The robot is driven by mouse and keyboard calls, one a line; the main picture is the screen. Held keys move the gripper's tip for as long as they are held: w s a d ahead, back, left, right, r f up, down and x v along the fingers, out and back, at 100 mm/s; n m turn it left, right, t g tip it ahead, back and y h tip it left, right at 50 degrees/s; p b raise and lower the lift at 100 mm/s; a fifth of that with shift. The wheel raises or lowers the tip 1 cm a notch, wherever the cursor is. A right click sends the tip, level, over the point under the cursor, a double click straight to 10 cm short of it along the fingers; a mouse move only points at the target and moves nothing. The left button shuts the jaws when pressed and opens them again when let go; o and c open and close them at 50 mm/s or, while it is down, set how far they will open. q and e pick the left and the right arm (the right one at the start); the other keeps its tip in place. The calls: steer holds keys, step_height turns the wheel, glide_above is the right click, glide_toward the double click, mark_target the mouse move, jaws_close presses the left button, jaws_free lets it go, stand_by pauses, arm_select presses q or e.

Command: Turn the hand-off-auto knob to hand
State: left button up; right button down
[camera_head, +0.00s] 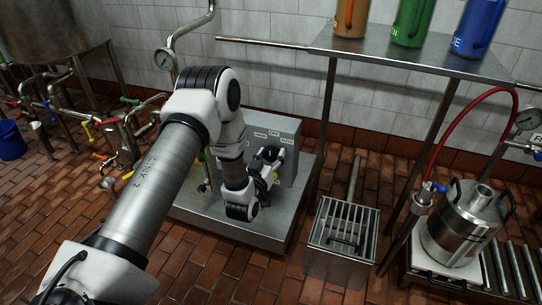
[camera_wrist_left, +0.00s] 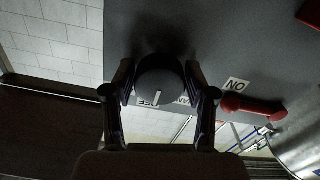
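The hand-off-auto knob (camera_wrist_left: 160,78) is a round dark knob with a white pointer line, on the face of a grey control box (camera_head: 284,128). In the left wrist view the line points down the picture, towards the partly hidden OFF label (camera_wrist_left: 149,102). A second label beside it is partly covered by a finger. My left gripper (camera_head: 268,164) is at the box front. In the left wrist view its two fingers (camera_wrist_left: 160,84) lie on both sides of the knob and appear to touch it. My right gripper is not in view.
A red lever (camera_wrist_left: 252,107) with an ON label (camera_wrist_left: 236,85) is near the right finger. The box stands on a metal platform (camera_head: 240,228). A shelf (camera_head: 400,58) with coloured containers, a steel vessel (camera_head: 463,225) and a grated box (camera_head: 343,222) stand to the right.

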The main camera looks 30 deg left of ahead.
arm_select(q)
steer(key=c, duration=0.5)
steer(key=shift+n, duration=0.4)
steer(key=n, duration=0.4)
steer(key=shift+n+b, duration=0.3)
steer(key=shift+b, duration=0.1)
steer(key=shift+n+b, duration=0.55)
steer(key=shift+n, duration=1.65)
steer(key=o, duration=1.2)
